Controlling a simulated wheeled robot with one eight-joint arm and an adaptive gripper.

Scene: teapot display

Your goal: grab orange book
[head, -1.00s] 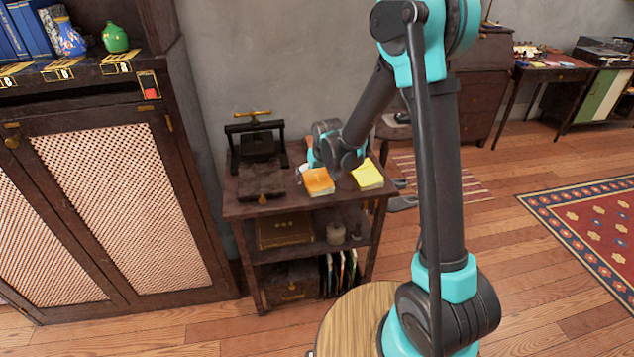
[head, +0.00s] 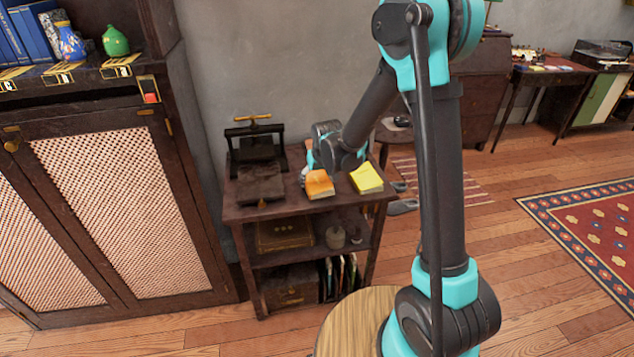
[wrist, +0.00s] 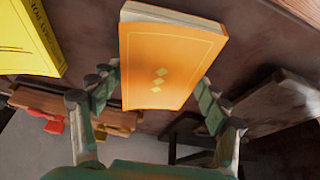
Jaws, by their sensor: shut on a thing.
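The orange book (head: 319,185) is at the top of the small dark wooden shelf stand (head: 235,212), between the dark press and the yellow book. In the wrist view the orange book (wrist: 172,58) fills the upper middle, its cover with small yellow diamonds facing the camera. My gripper (wrist: 160,95) has one finger on each side of the book and is shut on it. In the head view my gripper is mostly hidden behind my wrist and the book. I cannot tell whether the book is clear of the stand top.
A yellow book (head: 366,179) lies close to the right of the orange book; it also shows in the wrist view (wrist: 28,38). A dark press (head: 255,150) with a brass handle stands at the left. A tall cabinet (head: 110,200) stands further left.

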